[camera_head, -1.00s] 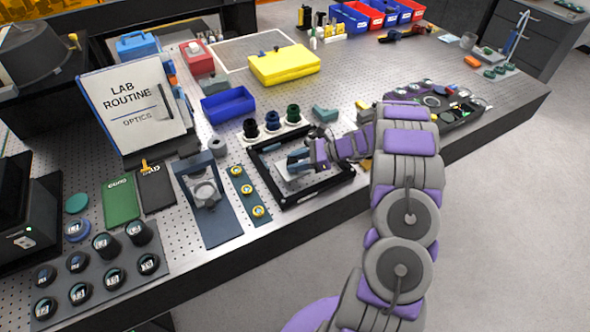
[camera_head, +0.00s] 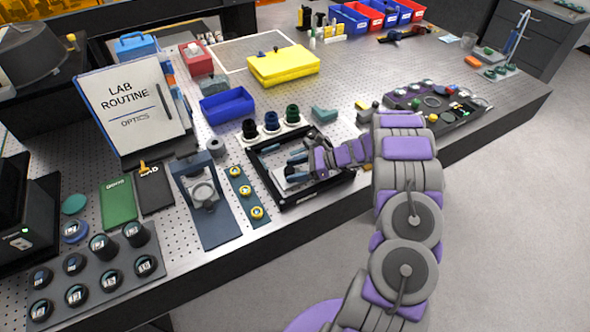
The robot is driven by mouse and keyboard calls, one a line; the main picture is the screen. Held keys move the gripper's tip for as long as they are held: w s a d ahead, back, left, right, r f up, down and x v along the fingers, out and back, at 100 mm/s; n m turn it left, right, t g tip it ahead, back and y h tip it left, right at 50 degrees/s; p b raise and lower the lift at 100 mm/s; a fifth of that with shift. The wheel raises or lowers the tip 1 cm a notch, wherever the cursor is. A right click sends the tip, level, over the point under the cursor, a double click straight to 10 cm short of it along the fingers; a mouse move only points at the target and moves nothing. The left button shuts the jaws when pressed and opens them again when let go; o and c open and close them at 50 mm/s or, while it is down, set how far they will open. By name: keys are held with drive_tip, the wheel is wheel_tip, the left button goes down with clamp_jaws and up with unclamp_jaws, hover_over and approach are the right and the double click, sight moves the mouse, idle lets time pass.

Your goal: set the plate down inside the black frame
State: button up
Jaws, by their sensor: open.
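The black frame (camera_head: 285,203) lies on the perforated metal table near its front edge. My gripper (camera_head: 291,170) reaches in from the right, with its fingers over the inside of the frame. The jaws are apart. A light grey plate (camera_head: 286,184) shows inside the frame, just under and beside the fingers. My gripper and wrist hide part of the plate and the frame's right side. I cannot tell whether the fingers still touch the plate.
Three lens mounts (camera_head: 271,122) stand just behind the frame. A strip with yellow-ringed parts (camera_head: 245,191) and a dark blue stand (camera_head: 208,205) lie to its left. A black tray of parts (camera_head: 455,125) is at the right. The table edge is close in front.

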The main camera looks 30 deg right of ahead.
drive_tip(key=shift+a+r, duration=0.1)
drive_tip(key=shift+a, duration=0.15)
drive_tip(key=p+v, duration=0.2)
drive_tip(key=v, duration=1)
drive_tip(key=s+a+r+n+g+h, duration=0.1)
drive_tip(key=s+a+r+n+g, duration=0.15)
drive_tip(key=a+r+n, duration=0.35)
drive_tip(key=s+a+r+n+g+h, duration=0.1)
drive_tip(key=s+a+r+g+h, duration=0.2)
drive_tip(key=a, duration=0.5)
drive_tip(key=s+a+r+n+g, duration=0.2)
drive_tip(key=s+a+r+n, duration=0.25)
drive_tip(key=a, duration=0.25)
drive_tip(key=s+a+r+n+h, duration=0.2)
drive_tip(key=s+n+h, duration=0.2)
drive_tip(key=s, duration=0.8)
drive_tip(key=s+a+r+n+h, duration=0.3)
drive_tip(key=s+n, duration=0.5)
drive_tip(key=s, duration=0.5)
drive_tip(key=shift+h, duration=0.6)
drive_tip(key=shift+a, duration=0.15)
